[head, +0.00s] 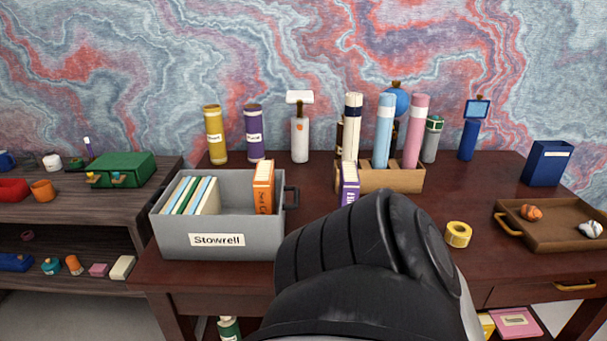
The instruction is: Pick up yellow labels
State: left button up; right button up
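A yellow roll (458,234), which looks like the yellow labels, sits on the dark red-brown desk (470,190) right of the middle. It has a pale hole in its middle and nothing touches it. A large black arm link of mine fills the lower middle of the head view, just left of the roll, and hides part of the desk's front. No gripper fingers show, so neither gripper can be placed relative to the roll.
Left of my arm is a grey bin (168,240) marked Stowrell, holding books. A purple box (349,183) and a wooden holder (408,181) with tall tubes stand behind. A brown tray (568,240) lies right of the roll. Bare desk lies behind the roll.

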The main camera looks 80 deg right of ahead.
aim_at(457, 234)
jog(key=u, duration=0.2)
jog(key=k, duration=1.45)
jog(key=z, duration=1.45)
